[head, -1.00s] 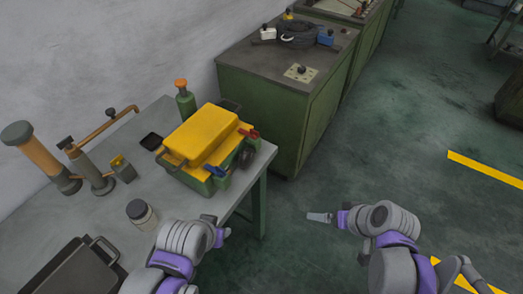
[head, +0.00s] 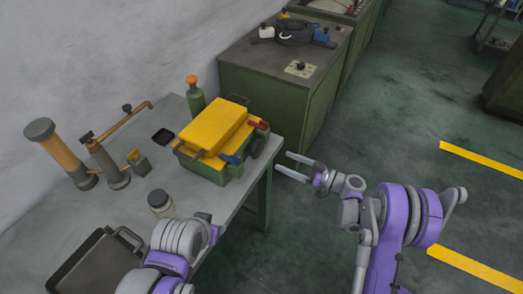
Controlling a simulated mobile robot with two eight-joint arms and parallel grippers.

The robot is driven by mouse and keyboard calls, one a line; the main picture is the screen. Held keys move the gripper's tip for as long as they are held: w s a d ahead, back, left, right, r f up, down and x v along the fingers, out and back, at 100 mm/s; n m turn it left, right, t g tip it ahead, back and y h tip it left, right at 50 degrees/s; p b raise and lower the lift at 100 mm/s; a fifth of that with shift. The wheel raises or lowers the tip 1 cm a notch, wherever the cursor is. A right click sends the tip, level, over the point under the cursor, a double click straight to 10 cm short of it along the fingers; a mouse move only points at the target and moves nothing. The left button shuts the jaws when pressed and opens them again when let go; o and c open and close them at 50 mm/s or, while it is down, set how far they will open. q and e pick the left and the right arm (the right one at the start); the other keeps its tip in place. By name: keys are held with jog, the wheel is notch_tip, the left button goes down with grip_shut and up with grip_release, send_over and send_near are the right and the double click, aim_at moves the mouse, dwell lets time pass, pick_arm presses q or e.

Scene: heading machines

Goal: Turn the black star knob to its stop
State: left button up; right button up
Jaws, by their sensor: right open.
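A dark round knob (head: 257,148), likely the black star knob, sits on the right side of the green machine with a yellow top (head: 212,130), on the grey workbench. Its lobes are too small to make out. My right gripper (head: 284,162) is open and empty. Its two fingers point left toward the knob, and a small gap shows between them and it. My left arm comes in at the bottom, and its gripper (head: 208,224) is mostly hidden behind the arm, so its jaws cannot be read.
A blue handle (head: 230,160) and a red handle (head: 262,125) stick out near the knob. The workbench (head: 225,200) also holds a jar (head: 160,203), a green bottle (head: 195,100) and a dark case (head: 95,265). A green cabinet (head: 265,90) stands behind.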

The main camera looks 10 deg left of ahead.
aim_at(260, 151)
jog(key=p+x, duration=0.2)
jog(key=x, duration=0.8)
jog(key=shift+a, duration=0.25)
pick_arm(q)
jog(key=r, duration=0.1)
jog(key=w+r, duration=0.1)
jog(key=shift+w+r, duration=0.15)
jog(key=shift+r, duration=0.25)
pick_arm(e)
jog(key=c, duration=1.1)
jog(key=m+b, duration=0.4)
jog(key=shift+s+f+m, duration=0.2)
jog(key=shift+m, duration=0.5)
pick_arm(q)
notch_tip(260, 151, down, 6)
jog(key=s, duration=0.2)
jog(key=shift+s, duration=0.25)
pick_arm(e)
jog(key=shift+w+r, duration=0.15)
jog(key=shift+r, duration=0.05)
